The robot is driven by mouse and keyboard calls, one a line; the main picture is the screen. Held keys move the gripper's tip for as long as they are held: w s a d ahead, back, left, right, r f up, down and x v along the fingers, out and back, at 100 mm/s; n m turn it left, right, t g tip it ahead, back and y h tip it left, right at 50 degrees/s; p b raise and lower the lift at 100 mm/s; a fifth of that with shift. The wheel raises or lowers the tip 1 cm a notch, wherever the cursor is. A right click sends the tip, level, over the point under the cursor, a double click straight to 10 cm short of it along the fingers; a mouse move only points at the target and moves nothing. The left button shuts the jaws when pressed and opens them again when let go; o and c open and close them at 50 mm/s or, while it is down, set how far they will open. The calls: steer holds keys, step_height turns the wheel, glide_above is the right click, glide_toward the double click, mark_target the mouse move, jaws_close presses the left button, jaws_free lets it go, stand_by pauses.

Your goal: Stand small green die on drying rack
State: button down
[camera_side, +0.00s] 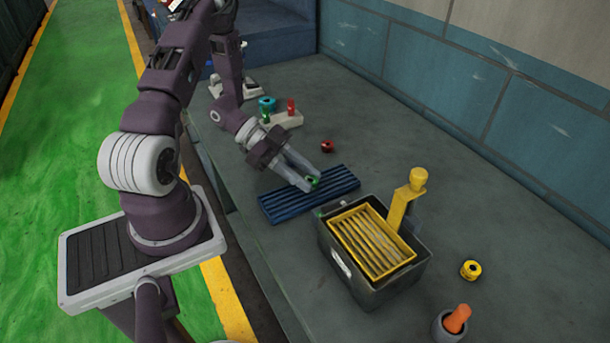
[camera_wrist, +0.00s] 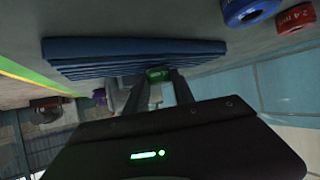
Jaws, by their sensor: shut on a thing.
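The small green die (camera_side: 313,181) is a short round piece, held between the fingertips of my gripper (camera_side: 308,182). It also shows in the wrist view (camera_wrist: 157,74) between the two grey fingers. My gripper is shut on it. The drying rack (camera_side: 345,188) looks to be the dark blue slatted rack lying flat on the bench. The die is at the rack's middle, over or against its slats; I cannot tell if it touches them. The rack also shows in the wrist view (camera_wrist: 90,52), right beside the die. The fingers hide part of the rack.
A dark bin (camera_side: 350,283) with a yellow slatted tray and a yellow bracket (camera_side: 400,203) stands close to the rack's right. A yellow die (camera_side: 470,270) sits right.

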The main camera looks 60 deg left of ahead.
steer(key=shift+f, duration=0.15)
steer(key=c, duration=1.1)
jaws_free()
steer(key=shift+o, duration=0.2)
